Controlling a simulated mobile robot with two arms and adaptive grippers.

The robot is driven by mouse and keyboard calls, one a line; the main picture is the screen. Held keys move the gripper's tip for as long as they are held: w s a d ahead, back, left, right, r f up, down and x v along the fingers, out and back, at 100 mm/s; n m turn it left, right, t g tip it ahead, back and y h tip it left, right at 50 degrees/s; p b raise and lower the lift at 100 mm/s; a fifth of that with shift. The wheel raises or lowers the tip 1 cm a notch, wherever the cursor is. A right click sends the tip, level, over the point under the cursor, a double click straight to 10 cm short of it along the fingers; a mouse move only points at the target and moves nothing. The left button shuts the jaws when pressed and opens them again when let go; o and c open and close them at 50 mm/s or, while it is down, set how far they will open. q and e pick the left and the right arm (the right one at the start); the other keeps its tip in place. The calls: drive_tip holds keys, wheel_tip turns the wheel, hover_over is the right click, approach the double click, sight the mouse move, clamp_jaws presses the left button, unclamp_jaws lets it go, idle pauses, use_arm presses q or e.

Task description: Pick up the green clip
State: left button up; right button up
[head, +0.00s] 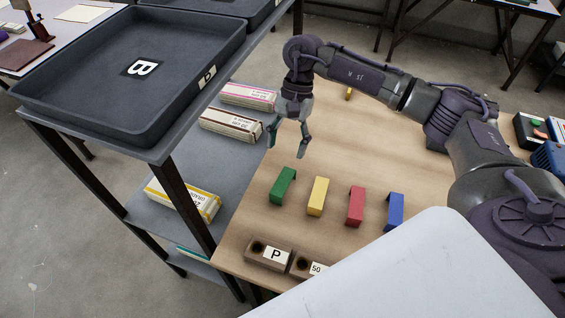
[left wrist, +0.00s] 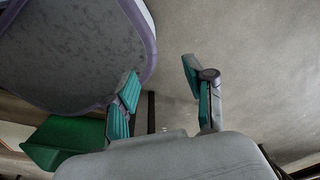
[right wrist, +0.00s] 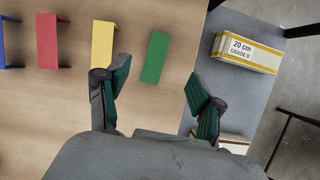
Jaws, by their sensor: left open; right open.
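The green clip (head: 283,186) stands on the wooden table, leftmost in a row with a yellow clip (head: 318,196), a red clip (head: 355,206) and a blue clip (head: 395,211). My right gripper (head: 287,142) is open and empty, above the table and behind the green clip in the head view. In the right wrist view the green clip (right wrist: 155,57) lies ahead of the open fingers (right wrist: 155,95), between their lines and apart from them. My left gripper (left wrist: 158,85) is open and empty in the left wrist view; it is not seen in the head view.
A shelf unit with a dark tray marked B (head: 190,95) on top stands left of the wooden table (head: 250,235). Labelled boxes (head: 230,124) lie on its lower shelf. Wooden blocks with holes (head: 268,254) sit at the table's near edge. Table around the clips is clear.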

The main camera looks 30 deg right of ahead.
sight(279, 189)
drive_tip(key=x, duration=0.2)
drive_tip(key=p+x, duration=0.1)
drive_tip(key=x, duration=0.1)
drive_tip(key=shift+s+a, duration=0.2)
drive_tip(key=shift+s, duration=0.05)
drive_tip(key=p+x, duration=0.1)
drive_tip(key=x, duration=0.2)
drive_tip(key=shift+a+f, duration=0.1)
drive_tip(key=shift+f, duration=0.45)
drive_tip(key=shift+p+x, duration=0.85)
drive_tip(key=shift+x, duration=0.05)
drive_tip(key=p+x, duration=0.1)
drive_tip(key=x, duration=0.2)
drive_tip(key=shift+f, duration=0.3)
use_arm(q)
drive_tip(key=s+r, duration=0.1)
drive_tip(key=r, duration=0.2)
drive_tip(key=s+r, duration=0.1)
drive_tip(key=shift+s+a+r, duration=0.3)
drive_tip(key=shift+s+a, duration=0.05)
use_arm(e)
drive_tip(key=c, duration=0.8)
